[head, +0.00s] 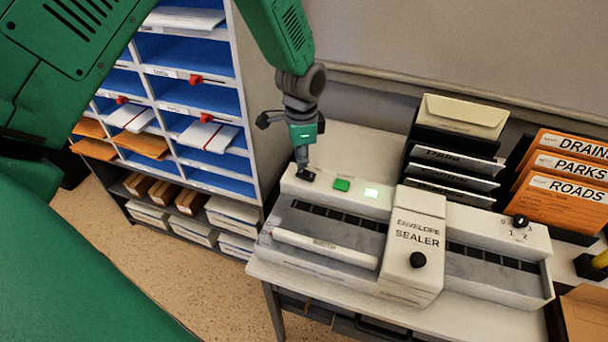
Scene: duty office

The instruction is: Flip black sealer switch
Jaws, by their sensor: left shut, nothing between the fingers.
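The white envelope sealer (412,229) stands on a light table. Its black switch (307,174) is at the left end of the rear panel, partly hidden by my gripper. My right gripper is not in view.
A mail shelf (250,110) with blue compartments stands close on the left. Behind the sealer is a black file rack (425,135) with an envelope. Orange folders (563,195) stand at the right. The table (465,322) has a bare strip in front of the sealer.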

